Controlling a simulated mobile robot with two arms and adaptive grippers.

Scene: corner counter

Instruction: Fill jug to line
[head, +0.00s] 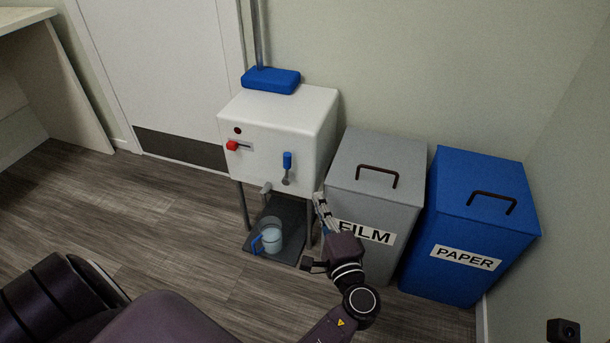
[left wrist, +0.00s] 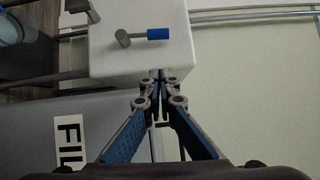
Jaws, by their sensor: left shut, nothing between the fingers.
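A clear jug (head: 272,236) with a blue handle stands upright on a dark mat (head: 290,222), below the spout (head: 265,188) of a white dispenser (head: 285,120). The jug looks pale blue inside; I cannot make out its line or level. The lever also shows in the left wrist view (left wrist: 157,34). My left gripper (head: 318,196) is shut and empty, beside the dispenser's lower right corner and apart from the lever. Its closed fingertips (left wrist: 160,78) show in the wrist view.
A grey FILM bin (head: 380,165) stands right of the dispenser, close to my left gripper, with a blue PAPER bin (head: 475,225) beside it. A blue block (head: 271,79) sits on the dispenser's top. The wood floor (head: 160,210) to the left is clear.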

